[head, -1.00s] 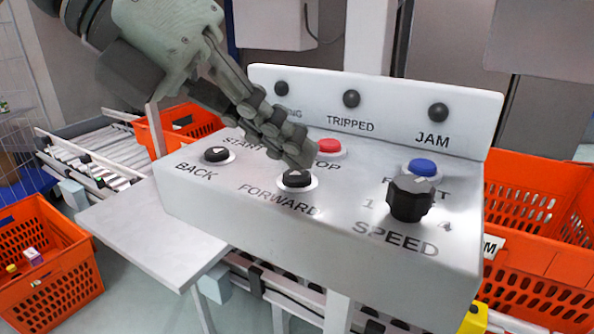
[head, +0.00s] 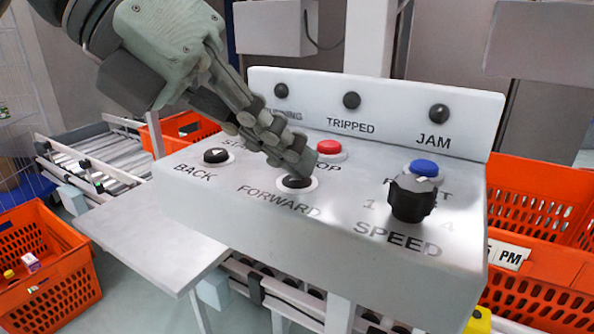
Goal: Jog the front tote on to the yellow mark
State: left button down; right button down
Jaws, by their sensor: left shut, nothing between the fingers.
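My left gripper (head: 298,170) is shut and empty. Its fingertips are at the black FORWARD button (head: 291,183) on the grey control box and hide much of it; they look to be touching it. The front tote appears to be the orange one (head: 545,257) at the right, partly hidden behind the box, with a white label ending in PM (head: 508,255). A yellow piece (head: 478,321) shows at the bottom edge below that tote; I cannot tell whether it is the yellow mark. My right gripper is not in view.
The box also has a BACK button (head: 216,156), a red stop button (head: 329,147), a blue button (head: 424,168) and a SPEED knob (head: 412,198). The RUNNING, TRIPPED and JAM lamps look dark. Another orange tote (head: 152,134) stands behind, left; an orange bin (head: 50,262) is lower left.

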aim_at(288, 181)
pick_arm(q)
jog(key=shift+r+p, duration=0.45)
jog(key=shift+r, duration=0.4)
jog(key=shift+r+p, duration=1.65)
jog(key=shift+r, duration=0.9)
